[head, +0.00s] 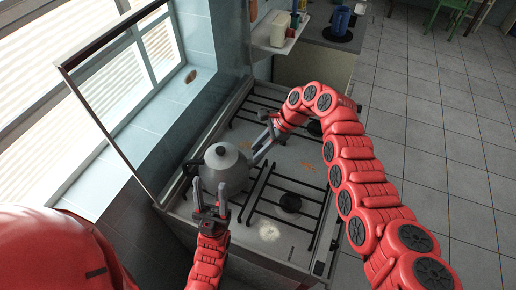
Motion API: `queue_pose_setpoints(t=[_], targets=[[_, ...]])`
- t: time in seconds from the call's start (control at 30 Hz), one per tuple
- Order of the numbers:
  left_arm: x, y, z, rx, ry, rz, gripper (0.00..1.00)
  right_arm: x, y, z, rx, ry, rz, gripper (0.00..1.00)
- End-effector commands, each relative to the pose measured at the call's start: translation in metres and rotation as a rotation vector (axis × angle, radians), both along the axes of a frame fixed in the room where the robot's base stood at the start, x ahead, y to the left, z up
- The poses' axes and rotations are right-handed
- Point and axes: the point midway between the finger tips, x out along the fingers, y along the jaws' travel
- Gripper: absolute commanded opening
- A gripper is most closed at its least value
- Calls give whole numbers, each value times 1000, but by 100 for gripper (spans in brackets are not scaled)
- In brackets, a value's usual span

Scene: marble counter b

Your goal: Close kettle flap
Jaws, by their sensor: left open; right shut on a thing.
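A grey metal kettle (227,174) with a domed lid and a small dark knob stands on the left part of the stove's hob. A dark handle part shows at its left side. My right gripper (260,152) is at the kettle's right side and is shut on a part of it. The flap is too small to make out, and the fingers cover that side. My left gripper (210,196) is open and points up in front of the kettle, overlapping its lower left in the view. I cannot tell whether it touches the kettle.
The stove (270,232) has black pan grates and burners around the kettle. A raised glass lid (150,110) stands along its left and back, by the window. A counter with a blue container (340,20) lies beyond.

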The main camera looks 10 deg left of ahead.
Motion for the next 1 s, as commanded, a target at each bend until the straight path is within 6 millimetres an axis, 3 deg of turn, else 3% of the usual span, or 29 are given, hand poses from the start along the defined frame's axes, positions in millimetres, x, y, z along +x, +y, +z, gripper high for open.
queue_pose_setpoints(t=[0.6, 1.0], targets=[[0, 0, -54, 0, 0, 0, 50, 3, -6, -5, 349, 129, -1, 0], [0, 0, -58, 0, 0, 0, 50, 2, -7, -2, 387, 145, 1, 0]])
